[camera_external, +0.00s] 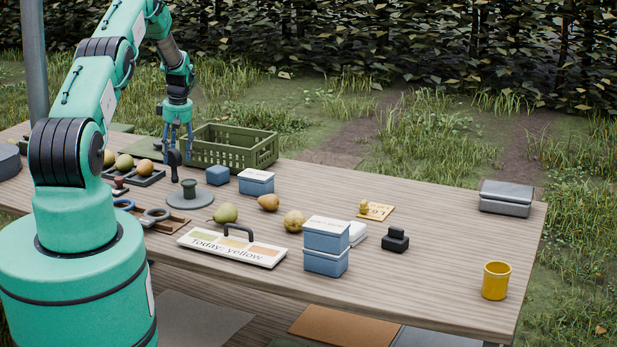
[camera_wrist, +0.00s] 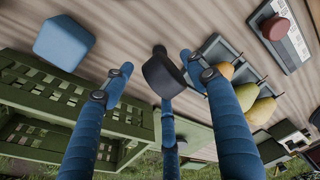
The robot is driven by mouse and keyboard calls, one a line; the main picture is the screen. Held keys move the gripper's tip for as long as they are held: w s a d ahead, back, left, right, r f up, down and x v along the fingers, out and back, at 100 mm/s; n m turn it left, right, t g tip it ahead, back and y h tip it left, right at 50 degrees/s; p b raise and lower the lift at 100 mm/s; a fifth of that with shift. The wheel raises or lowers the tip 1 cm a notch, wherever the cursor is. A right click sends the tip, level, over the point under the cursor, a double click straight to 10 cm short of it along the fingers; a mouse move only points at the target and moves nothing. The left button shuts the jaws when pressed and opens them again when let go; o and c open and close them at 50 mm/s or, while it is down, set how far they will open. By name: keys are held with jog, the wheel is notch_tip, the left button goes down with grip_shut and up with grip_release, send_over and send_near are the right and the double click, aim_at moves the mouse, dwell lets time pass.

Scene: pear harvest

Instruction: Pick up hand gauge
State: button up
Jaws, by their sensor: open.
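A dark upright piece with a rounded head, which looks like the hand gauge (camera_external: 174,159), stands on the table left of the green crate. In the wrist view the dark piece (camera_wrist: 163,74) shows between and beyond my fingertips, with space on both sides. My gripper (camera_external: 178,146) is open and points down just above and around its top in the external view. The wrist view shows the blue fingers of my gripper (camera_wrist: 157,78) spread apart and empty. I cannot tell whether any finger touches the dark piece, and its foot is partly hidden.
A green crate (camera_external: 235,150) stands close on the right, with a small blue block (camera_external: 217,175) in front. A dark tray (camera_external: 148,180) of pears lies to the left. A grey disc (camera_external: 183,201) with a knob is nearer.

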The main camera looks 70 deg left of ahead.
aim_at(175, 162)
jog(key=shift+s+a+f, duration=0.1)
jog(key=shift+a+f, duration=0.05)
jog(key=shift+f, duration=0.8)
jog(key=shift+s+a+f, duration=0.1)
jog(key=shift+a+f, duration=0.05)
jog(key=shift+f, duration=0.8)
jog(key=c, duration=1.4)
